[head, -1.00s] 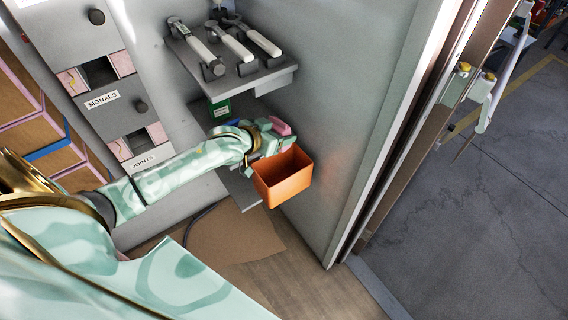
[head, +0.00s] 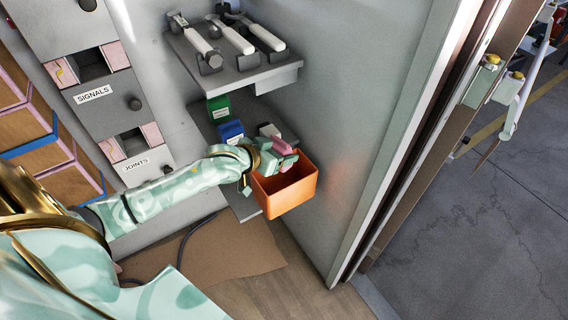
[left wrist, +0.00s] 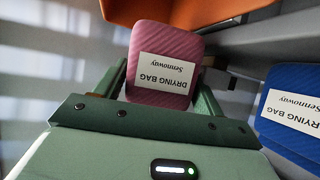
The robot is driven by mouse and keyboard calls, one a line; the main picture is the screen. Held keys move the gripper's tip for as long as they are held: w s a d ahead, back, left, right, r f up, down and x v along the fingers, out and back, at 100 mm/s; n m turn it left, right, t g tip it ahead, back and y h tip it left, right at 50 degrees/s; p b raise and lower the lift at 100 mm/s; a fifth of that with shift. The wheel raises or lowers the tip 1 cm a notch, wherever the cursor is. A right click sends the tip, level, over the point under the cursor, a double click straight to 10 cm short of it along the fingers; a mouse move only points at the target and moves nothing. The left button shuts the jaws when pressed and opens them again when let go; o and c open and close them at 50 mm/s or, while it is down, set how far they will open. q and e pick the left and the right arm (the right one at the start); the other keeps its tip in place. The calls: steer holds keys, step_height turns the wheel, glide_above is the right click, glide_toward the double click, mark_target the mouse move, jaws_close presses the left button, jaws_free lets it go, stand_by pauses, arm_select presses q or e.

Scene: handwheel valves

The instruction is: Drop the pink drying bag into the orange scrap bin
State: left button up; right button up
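The pink drying bag (head: 283,146) is held in my left gripper (head: 276,158) at the back rim of the orange scrap bin (head: 287,197). In the left wrist view the pink bag (left wrist: 166,62) stands between the two fingers, its "DRYING BAG" label upside down. The fingers (left wrist: 162,95) press its two sides. The orange bin (left wrist: 180,8) shows at the top of that view, beyond the bag. The gripper hides part of the bin's opening in the head view. My right gripper is in neither view.
A blue drying bag (left wrist: 292,112) stands close beside the gripper; it also shows on the shelf with a green one (head: 218,108). Above is a grey shelf (head: 245,78) with several white-handled tools. Drawers labelled SIGNALS and JOINTS stand left; a grey wall is right.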

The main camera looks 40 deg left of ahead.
arm_select(q)
steer(key=o, duration=0.3)
steer(key=p+v, duration=0.7)
steer(key=v, duration=0.9)
steer(key=shift+s+p, duration=0.2)
steer(key=shift+p, duration=0.2)
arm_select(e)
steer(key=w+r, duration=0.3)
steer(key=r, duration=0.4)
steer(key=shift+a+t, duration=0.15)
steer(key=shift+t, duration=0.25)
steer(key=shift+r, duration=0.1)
